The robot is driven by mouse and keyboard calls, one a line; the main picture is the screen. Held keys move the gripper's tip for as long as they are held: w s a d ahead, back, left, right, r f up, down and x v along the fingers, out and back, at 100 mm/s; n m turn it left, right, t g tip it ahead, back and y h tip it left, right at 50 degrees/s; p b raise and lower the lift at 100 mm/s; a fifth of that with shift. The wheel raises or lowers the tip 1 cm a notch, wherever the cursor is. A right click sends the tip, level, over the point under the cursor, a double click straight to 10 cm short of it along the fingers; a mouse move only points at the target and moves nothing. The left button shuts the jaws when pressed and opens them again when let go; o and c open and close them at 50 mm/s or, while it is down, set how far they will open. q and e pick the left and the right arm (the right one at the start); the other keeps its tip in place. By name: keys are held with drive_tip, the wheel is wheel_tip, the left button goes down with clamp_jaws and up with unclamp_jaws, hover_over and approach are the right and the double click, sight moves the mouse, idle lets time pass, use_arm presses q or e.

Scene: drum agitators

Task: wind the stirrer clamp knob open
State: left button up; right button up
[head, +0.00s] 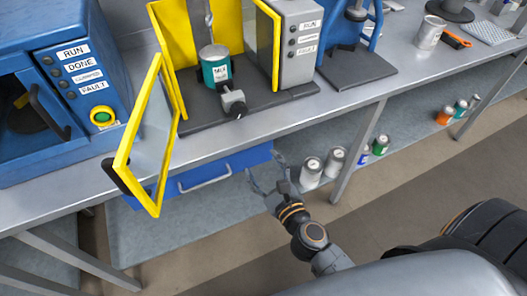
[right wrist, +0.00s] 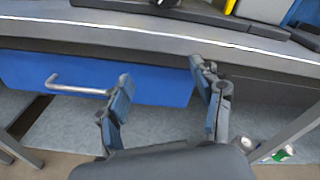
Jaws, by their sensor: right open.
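The stirrer clamp is a light grey block (head: 232,97) with a dark knob (head: 238,112) on its front. It stands in front of a teal labelled can (head: 215,66) inside the yellow-framed enclosure. My right gripper (head: 264,165) is open and empty. It is in front of and below the bench edge, near the blue drawer, well apart from the knob. In the right wrist view its two fingers (right wrist: 160,72) are spread, with the bench edge beyond them. The knob cannot be made out in that view. My left gripper is not in view.
The enclosure's yellow door (head: 144,135) stands open, projecting past the bench edge on the left. A blue drawer (head: 222,168) with a metal handle (head: 204,180) is below the bench (head: 165,147). Cans (head: 312,168) stand on the lower shelf. A blue machine (head: 60,60) is at left.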

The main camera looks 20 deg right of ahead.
drive_tip(key=s+f+n+g+p, duration=0.1)
drive_tip(key=s+f+n+g, duration=0.1)
drive_tip(key=f+n, duration=0.5)
drive_tip(key=s+f+n+g+y+p, duration=0.1)
drive_tip(key=s+f+n+g+p, duration=0.1)
drive_tip(key=f+n, duration=0.5)
drive_tip(key=shift+s+a+f+g+y, duration=0.35)
drive_tip(key=shift+s+f, duration=0.2)
drive_tip(key=shift+f, duration=2.35)
